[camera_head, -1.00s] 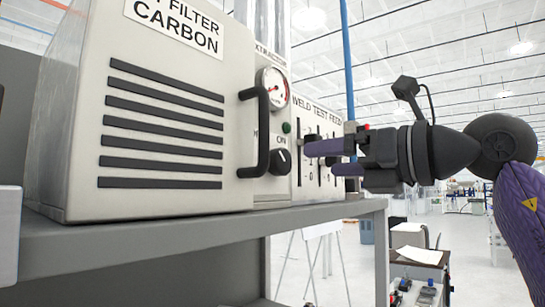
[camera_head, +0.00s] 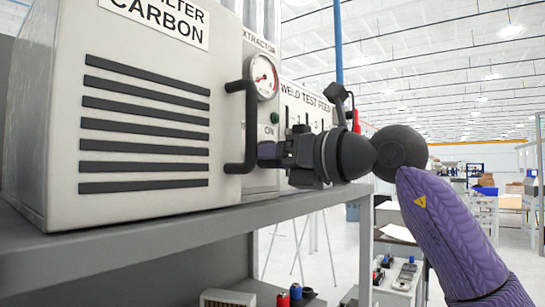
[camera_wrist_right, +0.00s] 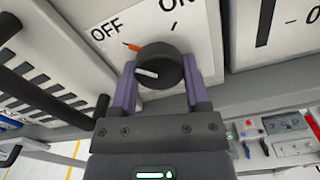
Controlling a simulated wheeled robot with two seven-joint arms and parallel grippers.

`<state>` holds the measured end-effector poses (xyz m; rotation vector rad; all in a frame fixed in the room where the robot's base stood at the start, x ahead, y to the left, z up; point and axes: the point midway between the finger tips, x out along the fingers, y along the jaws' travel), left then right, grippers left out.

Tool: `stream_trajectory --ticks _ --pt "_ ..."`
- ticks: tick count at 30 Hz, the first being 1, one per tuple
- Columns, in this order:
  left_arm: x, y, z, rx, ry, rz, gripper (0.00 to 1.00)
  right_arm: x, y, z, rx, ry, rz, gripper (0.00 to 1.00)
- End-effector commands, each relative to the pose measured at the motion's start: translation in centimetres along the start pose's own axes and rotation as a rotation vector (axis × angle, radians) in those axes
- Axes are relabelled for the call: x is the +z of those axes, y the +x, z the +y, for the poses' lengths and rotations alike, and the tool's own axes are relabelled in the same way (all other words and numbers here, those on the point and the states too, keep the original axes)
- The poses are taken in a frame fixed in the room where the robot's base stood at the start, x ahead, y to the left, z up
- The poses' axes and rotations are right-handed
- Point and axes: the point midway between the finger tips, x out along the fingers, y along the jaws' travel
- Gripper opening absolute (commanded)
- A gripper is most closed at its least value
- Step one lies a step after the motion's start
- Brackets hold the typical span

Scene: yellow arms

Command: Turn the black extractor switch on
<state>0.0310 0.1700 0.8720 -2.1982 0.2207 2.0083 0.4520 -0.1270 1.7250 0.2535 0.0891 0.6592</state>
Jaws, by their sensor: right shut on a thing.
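The black extractor switch (camera_wrist_right: 158,64) is a round knob with a white mark on its face, on a white plate in the right wrist view. The OFF label (camera_wrist_right: 105,30) is at its upper left, with an orange tick beside it, and the ON label (camera_wrist_right: 178,4) is at its upper right. The white mark lies roughly level in the picture. My right gripper (camera_wrist_right: 160,80) is shut on the knob, one purple finger on each side. In the head view my right gripper (camera_head: 268,151) covers the knob. My left gripper is not in view.
A black bar handle (camera_head: 243,127) stands out just left of my right gripper, below the dial gauge (camera_head: 262,77). The carbon filter box (camera_head: 60,110) and weld test feed panel (camera_head: 306,103) flank the extractor on the grey shelf (camera_head: 130,236).

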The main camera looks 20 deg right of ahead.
Motion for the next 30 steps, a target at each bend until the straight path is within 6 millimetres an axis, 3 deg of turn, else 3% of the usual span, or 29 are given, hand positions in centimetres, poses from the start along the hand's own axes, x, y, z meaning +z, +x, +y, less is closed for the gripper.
stream_trajectory --ticks 1,3,14,30 --pt "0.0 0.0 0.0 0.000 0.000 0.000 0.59 0.0 0.0 0.0 0.000 0.000 -0.001 0.12" --pt "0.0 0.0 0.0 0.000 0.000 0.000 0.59 0.0 0.0 0.0 0.000 0.000 -0.001 0.01" --pt "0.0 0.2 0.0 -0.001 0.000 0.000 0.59 0.1 -0.1 0.0 0.000 0.079 -0.003 0.01" --pt "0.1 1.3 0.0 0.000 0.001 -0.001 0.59 0.2 -0.1 0.2 0.001 0.550 -0.007 0.01"
